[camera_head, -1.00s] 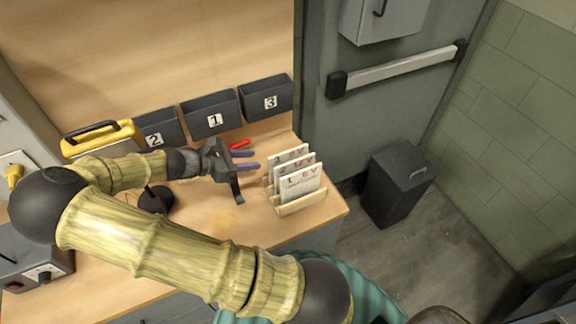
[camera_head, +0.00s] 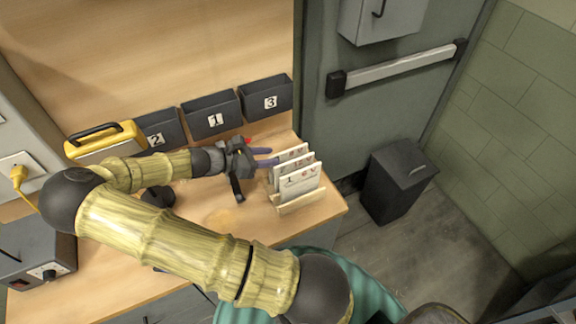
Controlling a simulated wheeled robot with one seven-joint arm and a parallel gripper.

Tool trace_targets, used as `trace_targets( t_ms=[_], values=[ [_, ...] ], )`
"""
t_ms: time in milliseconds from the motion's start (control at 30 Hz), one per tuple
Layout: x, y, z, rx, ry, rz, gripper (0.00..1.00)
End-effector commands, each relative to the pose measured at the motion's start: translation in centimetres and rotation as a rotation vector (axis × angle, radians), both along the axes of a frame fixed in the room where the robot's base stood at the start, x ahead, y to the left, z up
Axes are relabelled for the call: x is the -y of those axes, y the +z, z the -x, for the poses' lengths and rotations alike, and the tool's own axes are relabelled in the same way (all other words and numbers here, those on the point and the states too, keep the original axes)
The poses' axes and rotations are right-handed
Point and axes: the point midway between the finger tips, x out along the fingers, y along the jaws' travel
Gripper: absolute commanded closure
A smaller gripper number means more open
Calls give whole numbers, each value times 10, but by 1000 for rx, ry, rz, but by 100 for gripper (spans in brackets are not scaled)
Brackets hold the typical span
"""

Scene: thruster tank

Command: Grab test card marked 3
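Three white test cards stand upright in a wooden rack (camera_head: 302,203) at the right end of the bench. The front card (camera_head: 300,183) shows a 1. The marks on the two cards behind it are too small to read surely now; the rearmost card (camera_head: 291,151) shows only its top part. My gripper (camera_head: 268,157) is just left of the rack, its fingers apart and pointing right at the rear cards. The fingertips are at or very near the cards' left edges; I cannot tell whether they touch. Nothing shows between the fingers.
Dark wall bins marked 2 (camera_head: 157,138), 1 (camera_head: 215,120) and 3 (camera_head: 270,102) hang behind the bench. A yellow case (camera_head: 105,140) stands at the back left. A red item (camera_head: 247,139) lies partly hidden behind my gripper. A dark bin (camera_head: 397,180) stands on the floor right of the bench.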

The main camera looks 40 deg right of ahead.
Motion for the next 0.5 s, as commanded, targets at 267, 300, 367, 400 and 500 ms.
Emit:
trace_targets(
  t_ms=[267, 300, 367, 400, 500],
  values=[
    [5, -2, 2, -2, -1, 1, 66],
    [9, -3, 3, -2, -1, 2, 66],
    [17, -5, 5, -2, -2, 1, 66],
    [23, -7, 6, -4, -3, 3, 66],
    [38, -13, 10, -4, -2, 2, 66]
  ],
)
